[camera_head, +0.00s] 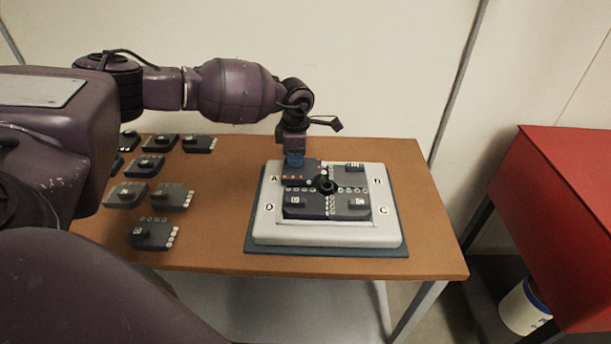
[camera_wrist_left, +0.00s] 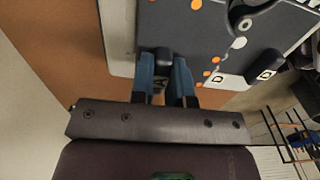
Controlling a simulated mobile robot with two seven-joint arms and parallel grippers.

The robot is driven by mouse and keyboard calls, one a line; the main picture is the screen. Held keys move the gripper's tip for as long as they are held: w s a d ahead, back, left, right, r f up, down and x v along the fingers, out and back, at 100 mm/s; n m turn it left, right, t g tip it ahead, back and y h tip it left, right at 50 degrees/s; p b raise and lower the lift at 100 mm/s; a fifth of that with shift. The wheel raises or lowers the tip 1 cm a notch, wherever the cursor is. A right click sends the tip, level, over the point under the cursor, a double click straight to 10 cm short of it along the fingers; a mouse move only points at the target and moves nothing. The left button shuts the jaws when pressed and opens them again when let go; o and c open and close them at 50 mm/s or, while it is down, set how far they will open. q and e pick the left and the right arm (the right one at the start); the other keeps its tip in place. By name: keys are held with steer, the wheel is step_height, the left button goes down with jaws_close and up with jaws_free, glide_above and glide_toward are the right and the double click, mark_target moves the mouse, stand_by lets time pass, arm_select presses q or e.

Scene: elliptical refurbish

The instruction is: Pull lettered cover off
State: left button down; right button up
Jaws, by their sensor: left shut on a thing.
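A white board (camera_head: 263,232) with corner letters A, B, C and D lies on a dark mat on the table. Dark covers sit in its several quarters around a black central hub (camera_head: 327,185). My left gripper (camera_head: 295,159) points down over the cover by the A (camera_head: 303,174), at the board's back left. In the left wrist view its blue fingers (camera_wrist_left: 165,65) are shut on a small dark part at the edge of a grey, orange-dotted cover (camera_wrist_left: 188,38). Whether that cover is raised from the board, I cannot tell. My right gripper is not in view.
Several similar dark covers, such as one at the front (camera_head: 152,234), lie loose on the left of the brown table (camera_head: 215,240). A red cabinet (camera_head: 560,200) stands at the right, with a white bucket (camera_head: 524,307) below. The table's front middle is clear.

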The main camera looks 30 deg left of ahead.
arm_select(q)
steer(key=shift+w+d+r+p, duration=0.1)
steer(key=shift+r+p, duration=0.1)
steer(key=shift+r, duration=0.3)
steer(key=shift+w+d+r+p, duration=0.1)
steer(key=shift+r+p, duration=0.1)
steer(key=shift+r, duration=0.3)
steer(key=shift+r+p, duration=0.75)
steer(key=shift+r, duration=0.9)
steer(key=shift+r+p, duration=1.15)
steer(key=shift+r, duration=1.25)
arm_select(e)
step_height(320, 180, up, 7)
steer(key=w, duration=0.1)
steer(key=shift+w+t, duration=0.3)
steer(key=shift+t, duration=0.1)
